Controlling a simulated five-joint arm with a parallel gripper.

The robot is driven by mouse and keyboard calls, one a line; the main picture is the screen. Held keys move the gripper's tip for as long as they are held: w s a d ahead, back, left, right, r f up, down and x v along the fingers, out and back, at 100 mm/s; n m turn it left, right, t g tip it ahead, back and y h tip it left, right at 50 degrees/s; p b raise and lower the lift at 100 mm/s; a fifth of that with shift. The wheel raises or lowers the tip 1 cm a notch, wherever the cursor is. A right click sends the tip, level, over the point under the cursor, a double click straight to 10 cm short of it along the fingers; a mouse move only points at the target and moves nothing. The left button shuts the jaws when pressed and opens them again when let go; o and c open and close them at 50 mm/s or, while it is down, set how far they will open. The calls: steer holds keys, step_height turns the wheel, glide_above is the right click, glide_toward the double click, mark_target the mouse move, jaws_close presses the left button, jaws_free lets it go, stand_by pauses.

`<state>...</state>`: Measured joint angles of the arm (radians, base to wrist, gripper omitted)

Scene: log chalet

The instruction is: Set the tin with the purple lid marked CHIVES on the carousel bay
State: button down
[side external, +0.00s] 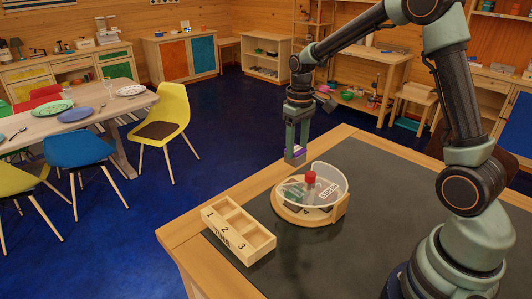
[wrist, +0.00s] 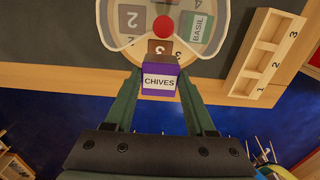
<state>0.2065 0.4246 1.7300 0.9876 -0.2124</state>
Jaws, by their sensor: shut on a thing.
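My gripper (side external: 295,157) is shut on the tin with the purple lid (side external: 299,152). The wrist view shows the lid marked CHIVES (wrist: 159,82) between the fingers (wrist: 157,93). In the side view the tin is held in the air, behind and slightly left of the carousel (side external: 290,212). The carousel is round and wooden, with a red knob (side external: 310,178) and a clear curved guard (side external: 335,181). In the wrist view the tin overlaps the near carousel rim, beside the bay mark 3 (wrist: 161,47). A bay mark 2 (wrist: 131,20) and a tin marked BASIL (wrist: 201,28) also show.
A wooden rack (side external: 238,236) with compartments numbered 1, 2 and 3 stands left of the carousel; it also shows in the wrist view (wrist: 244,87). The dark table mat (side external: 370,180) is clear behind and right of the carousel. The table's wooden edge (side external: 225,190) runs nearby.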

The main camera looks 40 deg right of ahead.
mark_target(296, 150)
steer(key=shift+f, duration=4)
steer(key=shift+f, duration=0.1)
steer(key=shift+c, duration=1.2)
jaws_free()
step_height(296, 150, up, 12)
steer(key=shift+r, duration=0.15)
steer(key=s+a+r+t, duration=0.2)
steer(key=s+a+r, duration=0.2)
steer(key=s, duration=0.3)
steer(key=s+a+r+t, duration=0.3)
steer(key=s+a+r, duration=0.1)
steer(key=s, duration=0.3)
steer(key=shift+a+t, duration=0.3)
steer(key=shift+a, duration=0.15)
